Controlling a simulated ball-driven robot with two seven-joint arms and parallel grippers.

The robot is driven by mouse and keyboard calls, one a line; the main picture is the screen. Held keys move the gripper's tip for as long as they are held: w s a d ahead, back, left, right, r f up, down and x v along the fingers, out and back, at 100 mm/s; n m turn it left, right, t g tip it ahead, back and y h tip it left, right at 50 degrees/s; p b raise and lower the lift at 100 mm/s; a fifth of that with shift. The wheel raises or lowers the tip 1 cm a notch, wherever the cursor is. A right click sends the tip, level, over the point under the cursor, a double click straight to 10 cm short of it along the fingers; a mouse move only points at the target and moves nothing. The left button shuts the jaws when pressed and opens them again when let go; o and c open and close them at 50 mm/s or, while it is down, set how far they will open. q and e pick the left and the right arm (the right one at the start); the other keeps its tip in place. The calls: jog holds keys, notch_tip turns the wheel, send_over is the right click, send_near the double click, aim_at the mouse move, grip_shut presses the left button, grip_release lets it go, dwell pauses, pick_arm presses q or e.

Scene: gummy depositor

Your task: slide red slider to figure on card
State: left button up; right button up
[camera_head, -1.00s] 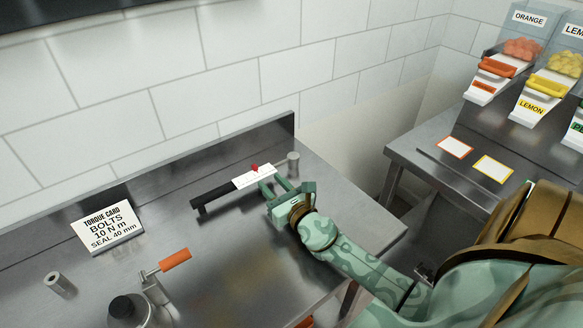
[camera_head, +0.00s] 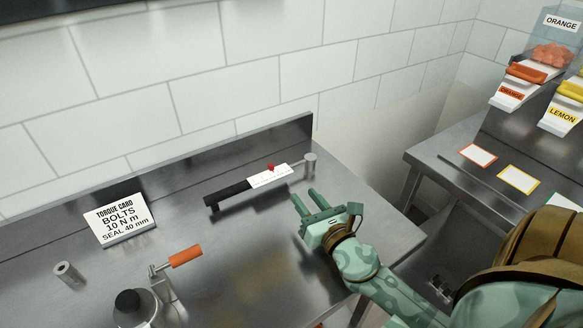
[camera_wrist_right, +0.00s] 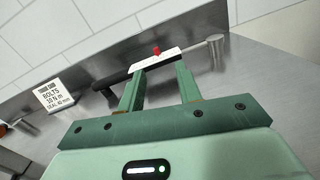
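The red slider (camera_head: 271,167) sits near the middle of the white scale (camera_head: 262,179) on a torque wrench with a black handle (camera_head: 227,193). The slider also shows in the right wrist view (camera_wrist_right: 156,50). The torque card (camera_head: 120,220) stands to the left and reads bolts 10 N m, seal 40 mm. My right gripper (camera_head: 304,196) is open and empty, its two fingers apart, in front of the wrench's right part and clear of the slider. In the right wrist view the wrench lies beyond the fingertips. The scale's figures are too small to read. My left gripper is out of view.
On the left of the steel bench are a metal cylinder (camera_head: 67,273), an orange-handled crank (camera_head: 185,256) and a black-knobbed part (camera_head: 128,301). A low backsplash runs behind the wrench. Candy dispensers (camera_head: 524,82) stand on another bench at the right.

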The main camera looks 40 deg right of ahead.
aim_at(272, 167)
jog(key=shift+w+d+f+m, duration=0.1)
jog(key=shift+w+f+m, duration=0.25)
jog(key=shift+w, duration=0.75)
jog(key=n, duration=0.1)
jog(key=n+y, duration=0.1)
jog(key=n, duration=0.1)
jog(key=shift+a, duration=0.35)
jog(key=w, duration=0.5)
jog(key=w+b, duration=0.1)
jog(key=w, duration=0.5)
jog(key=w+d+b, duration=0.1)
jog(key=w, duration=0.4)
jog(key=shift+w, duration=0.15)
